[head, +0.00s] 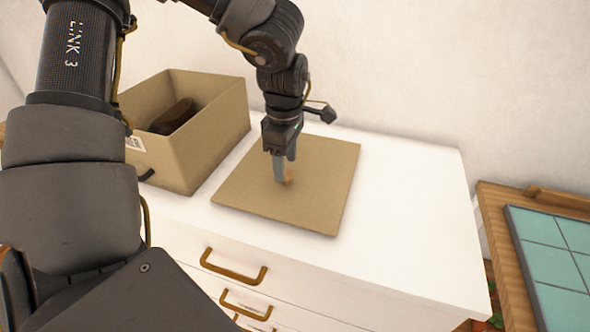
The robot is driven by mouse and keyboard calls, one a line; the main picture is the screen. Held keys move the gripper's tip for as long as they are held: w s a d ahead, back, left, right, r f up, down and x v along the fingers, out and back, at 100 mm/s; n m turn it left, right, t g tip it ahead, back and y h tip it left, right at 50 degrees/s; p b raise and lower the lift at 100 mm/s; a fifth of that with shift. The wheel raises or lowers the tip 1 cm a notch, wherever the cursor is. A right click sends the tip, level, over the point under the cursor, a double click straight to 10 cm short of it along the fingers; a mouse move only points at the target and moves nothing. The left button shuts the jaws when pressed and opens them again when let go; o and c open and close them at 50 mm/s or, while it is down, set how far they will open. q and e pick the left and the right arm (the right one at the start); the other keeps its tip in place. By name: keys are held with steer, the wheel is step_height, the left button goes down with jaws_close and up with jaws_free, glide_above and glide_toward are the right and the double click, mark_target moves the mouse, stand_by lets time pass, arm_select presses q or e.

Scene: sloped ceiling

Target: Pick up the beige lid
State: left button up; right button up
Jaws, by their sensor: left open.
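The beige lid (325,190) is a flat square board lying on top of a white dresser. My right gripper is not in view.
An open beige box (215,135) with a dark brown object (173,117) inside stands left of the lid. The white dresser top (410,200) is clear to the right. A wooden table with teal tiles (555,262) stands at the far right. A wall rises behind.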

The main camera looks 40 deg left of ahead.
arm_select(q)
steer(key=shift+f, duration=1.35)
jaws_close()
